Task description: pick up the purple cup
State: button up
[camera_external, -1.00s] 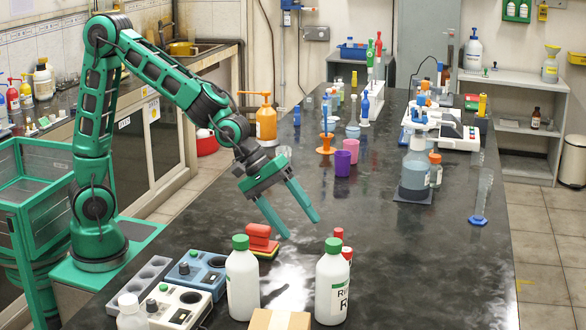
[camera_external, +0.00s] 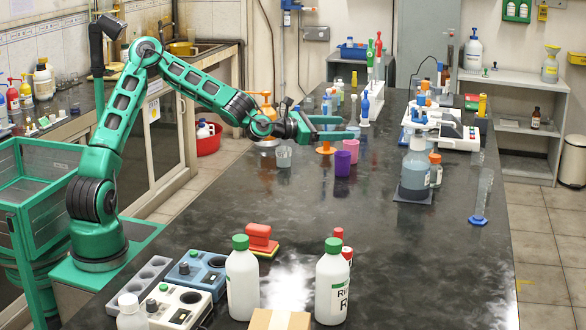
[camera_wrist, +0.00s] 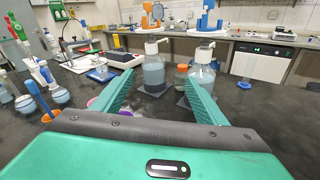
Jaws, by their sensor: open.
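The purple cup (camera_external: 342,163) stands upright on the dark bench in the external view, just in front of a pink cup (camera_external: 351,146). My gripper (camera_external: 350,127) is open and empty, its fingers pointing right. In that view it appears just above the two cups; its height over them is hard to judge. In the wrist view my gripper (camera_wrist: 157,54) has its fingers spread wide.
An orange holder (camera_external: 325,149) and a clear beaker (camera_external: 284,157) stand left of the cups. A blue-filled wash bottle (camera_external: 415,172) stands to the right. White bottles (camera_external: 242,280) and a red block (camera_external: 261,240) are near the front. The middle of the bench (camera_external: 330,205) is clear.

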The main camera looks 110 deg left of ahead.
aim_at(336, 162)
jog(key=s+a+r+n+y, duration=0.1)
jog(key=s+a+n+y, duration=0.25)
jog(key=s+a, duration=0.35)
jog(key=shift+n+g+h, duration=0.25)
jog(key=shift+n+g, duration=0.1)
jog(key=shift+g, duration=0.05)
jog(key=f, duration=0.5)
jog(key=w+f, duration=0.1)
jog(key=f, duration=1)
jog(key=shift+w+a, duration=0.1)
jog(key=shift+w, duration=0.2)
jog(key=x, duration=0.5)
jog(key=shift+w+a+f, duration=0.1)
jog(key=shift+w+a, duration=0.05)
jog(key=shift+r+x, duration=0.15)
jog(key=shift+x, duration=1.15)
jog(key=shift+r+x, duration=0.1)
jog(key=shift+x, duration=1.25)
jog(key=c, duration=1.1)
